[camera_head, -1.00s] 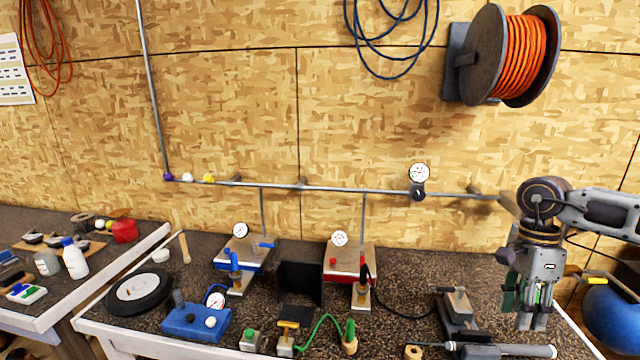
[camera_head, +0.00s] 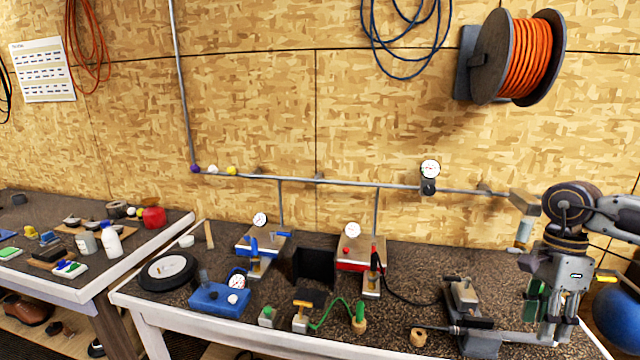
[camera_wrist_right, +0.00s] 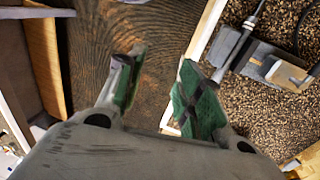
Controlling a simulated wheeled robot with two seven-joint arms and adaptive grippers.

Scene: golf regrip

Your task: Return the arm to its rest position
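My right gripper (camera_head: 546,318) hangs pointing down at the right end of the workbench in the head view. In the right wrist view its two green-padded fingers (camera_wrist_right: 158,90) stand apart with nothing between them, over a dark wood-grained surface and beside the bench's pale edge. A golf club shaft with a dark grip (camera_head: 500,334) lies in a grey vise (camera_head: 462,300) left of the gripper; part of it shows in the right wrist view (camera_wrist_right: 250,25). My left gripper is not in view.
The workbench (camera_head: 408,268) carries a blue-based device (camera_head: 220,300), a black wheel (camera_head: 168,272), and blue and red gauge stations. A second bench (camera_head: 150,243) stands left. A pipe with gauges runs along the wall. A blue tank (camera_head: 618,320) stands at right.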

